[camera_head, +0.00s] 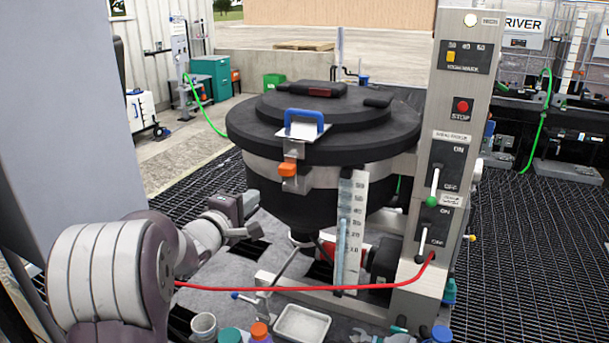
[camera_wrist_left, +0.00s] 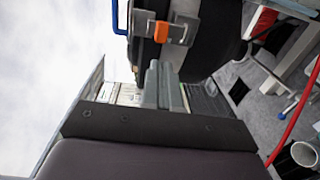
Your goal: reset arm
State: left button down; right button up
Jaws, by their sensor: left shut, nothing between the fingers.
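My left gripper (camera_head: 256,217) is in the head view, left of the big black-and-steel tote (camera_head: 268,180) and apart from its lower side. Its fingers look closed together and empty. In the left wrist view the closed fingers (camera_wrist_left: 164,85) show in front of the tote's orange latch (camera_wrist_left: 161,32). My left arm reaches in from the lower left. My right gripper is not seen in either view.
A steel control column (camera_head: 430,180) with switches and a red stop button stands right of the tote. A red hose (camera_head: 330,287) runs low across the front. A white tray (camera_head: 302,323), a grey cup (camera_head: 204,326) and several bottles sit at the front edge.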

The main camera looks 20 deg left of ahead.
pick_arm(q)
jog(key=s+a+f+m+g+y, duration=0.1)
jog(key=s+f+m+g+y, duration=0.1)
jog(key=s+f+m+g, duration=0.35)
jog(key=s+a+f+m+g+y, duration=0.2)
jog(key=s+f+m+g+y, duration=0.1)
jog(key=f, duration=0.6)
jog(key=s+d+f+m+g+h, duration=0.1)
jog(key=s+d+f+m+g, duration=0.2)
jog(key=s+d, duration=0.6)
jog(key=s+d+f+m+g+h, duration=0.2)
jog(key=s+d+f+m+g, duration=0.2)
jog(key=s+d, duration=0.5)
jog(key=shift+s+m+g, duration=0.15)
jog(key=shift+m+g, duration=0.2)
jog(key=shift+m, duration=0.5)
jog(key=shift+d, duration=0.1)
